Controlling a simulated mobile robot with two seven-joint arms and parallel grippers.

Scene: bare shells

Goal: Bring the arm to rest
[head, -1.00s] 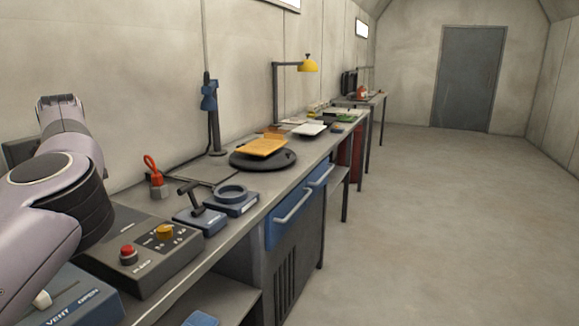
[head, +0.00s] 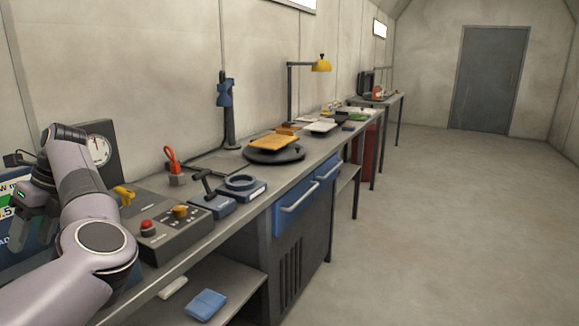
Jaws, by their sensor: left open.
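My left arm (head: 95,240) comes in from the lower left and bends back at the far left of the head view. My left gripper (head: 32,236) hangs at the left edge, fingers pointing down, in front of a screen panel (head: 8,205). It is open, and I see nothing between its fingers. Part of it is close to the picture edge. My right gripper is out of view.
A control box with a red button (head: 147,226) stands on the long bench beside my arm. A dial gauge (head: 99,150) is behind the arm. A red-looped padlock-like piece (head: 173,167) and a dark round plate (head: 273,155) lie farther along. The floor at right is clear.

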